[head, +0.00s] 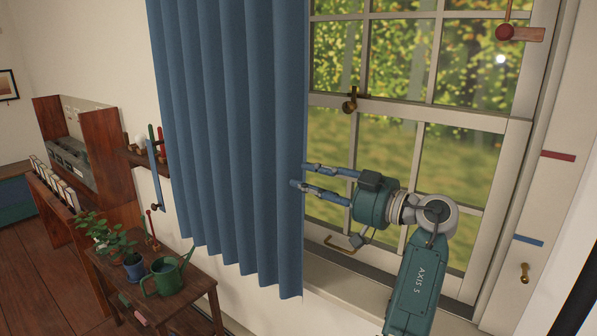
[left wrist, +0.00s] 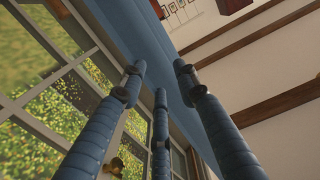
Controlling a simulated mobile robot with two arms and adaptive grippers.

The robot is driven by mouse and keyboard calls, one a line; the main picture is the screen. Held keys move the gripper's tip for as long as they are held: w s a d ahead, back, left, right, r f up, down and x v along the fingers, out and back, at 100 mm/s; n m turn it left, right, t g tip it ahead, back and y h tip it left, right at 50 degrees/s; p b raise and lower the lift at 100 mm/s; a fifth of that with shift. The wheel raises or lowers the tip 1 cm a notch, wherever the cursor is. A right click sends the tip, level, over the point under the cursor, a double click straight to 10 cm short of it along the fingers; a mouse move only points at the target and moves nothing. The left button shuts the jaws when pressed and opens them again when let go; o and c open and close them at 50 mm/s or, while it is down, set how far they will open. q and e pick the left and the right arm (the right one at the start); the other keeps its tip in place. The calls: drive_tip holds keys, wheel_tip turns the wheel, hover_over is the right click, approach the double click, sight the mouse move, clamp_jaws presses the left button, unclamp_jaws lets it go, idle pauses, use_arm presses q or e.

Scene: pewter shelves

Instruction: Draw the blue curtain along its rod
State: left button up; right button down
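The blue curtain (head: 235,130) hangs in folds over the left part of the window, with its right edge near the middle of the head view. My left gripper (head: 299,176) is at that edge, fingers pointing left and spread apart. One fingertip overlaps the curtain's face; the other is right at the edge. In the left wrist view the blue curtain (left wrist: 155,35) lies just beyond the open fingers (left wrist: 158,80); whether they touch it I cannot tell. The rod is out of sight above the head view. My right gripper is not in view.
The window (head: 430,130) fills the right, with a brass latch (head: 350,103) and brass handle (head: 341,246). Below the curtain, a small table (head: 185,290) holds a green watering can (head: 165,280) and potted plants. A small shelf (head: 148,157) is left.

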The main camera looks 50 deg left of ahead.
sight(285, 173)
use_arm(q)
drive_tip(key=shift+p+x, duration=0.35)
drive_tip(key=shift+x, duration=1.25)
drive_tip(key=shift+c, duration=0.3)
clamp_jaws()
drive_tip(key=shift+a, duration=0.1)
